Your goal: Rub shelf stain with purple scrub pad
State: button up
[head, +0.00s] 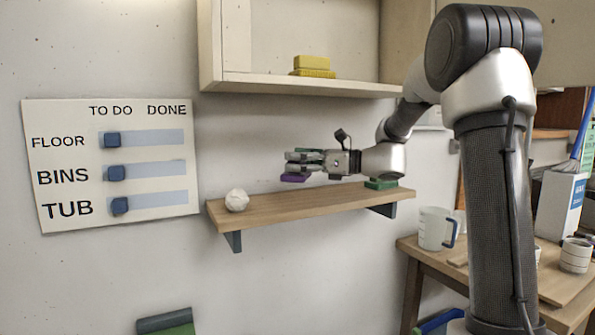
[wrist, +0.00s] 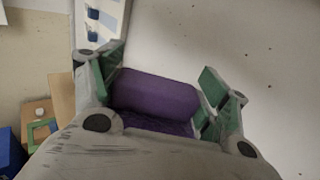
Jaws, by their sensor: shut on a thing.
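The purple scrub pad (head: 294,178) is held in my gripper (head: 303,161), which is shut on it. In the wrist view the purple pad (wrist: 155,95) fills the space between the green-lined fingers. My gripper is level over the wall shelf (head: 290,208), and a gap shows between the pad and the wood in the head view. The shelf is a plain wooden board on dark brackets. I cannot make out a stain on it in either view.
A white crumpled ball (head: 237,200) sits at the shelf's left end and a green pad (head: 381,184) at its right. Yellow blocks (head: 312,66) rest in the cabinet above. A slider board (head: 110,165) hangs at left. A mug (head: 436,229) stands on the table at right.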

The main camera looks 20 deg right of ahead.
jog(key=shift+r, duration=0.2)
jog(key=shift+r, duration=1.5)
jog(key=shift+s, duration=0.15)
